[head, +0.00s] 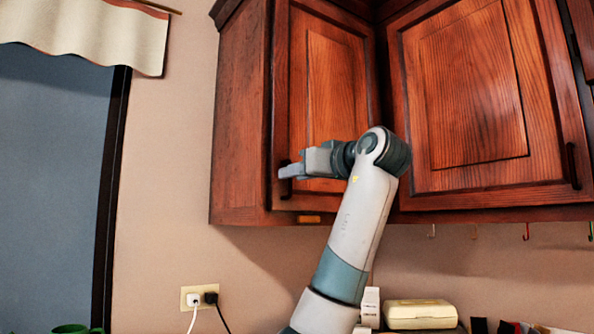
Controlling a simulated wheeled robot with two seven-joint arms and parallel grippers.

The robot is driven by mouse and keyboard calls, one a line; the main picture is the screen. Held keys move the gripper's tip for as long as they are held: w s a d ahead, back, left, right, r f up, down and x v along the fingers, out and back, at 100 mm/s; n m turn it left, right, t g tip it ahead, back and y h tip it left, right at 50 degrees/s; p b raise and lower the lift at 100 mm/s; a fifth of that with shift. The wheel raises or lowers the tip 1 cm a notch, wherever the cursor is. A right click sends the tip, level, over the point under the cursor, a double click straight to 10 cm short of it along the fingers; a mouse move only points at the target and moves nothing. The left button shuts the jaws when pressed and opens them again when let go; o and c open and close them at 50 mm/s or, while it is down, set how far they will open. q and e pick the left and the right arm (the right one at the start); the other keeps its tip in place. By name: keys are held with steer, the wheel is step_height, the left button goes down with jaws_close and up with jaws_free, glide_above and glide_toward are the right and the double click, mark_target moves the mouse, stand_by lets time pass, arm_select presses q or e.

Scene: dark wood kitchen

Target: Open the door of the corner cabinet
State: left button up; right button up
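Two wooden wall cabinet doors meet at an angle in the corner. The left door (335,85) has a dark bar handle (286,188) near its lower left edge. The right door (470,100) has a dark handle (572,166) at its lower right. Both doors look shut. My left gripper (290,171) points left across the left door, with its fingertips at that door's handle, covering the handle's middle. I cannot tell whether the fingers are closed around the handle or only in front of it. My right gripper is not in view.
A wall outlet (200,297) with two plugs is at the lower left. A cream box (420,312) and other small items stand below the cabinets. Hooks (526,232) hang under the right cabinet. A doorway or window with a curtain (85,30) is at left.

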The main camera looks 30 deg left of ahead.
arm_select(q)
steer(key=shift+c, duration=0.3)
jaws_close()
stand_by(1.3)
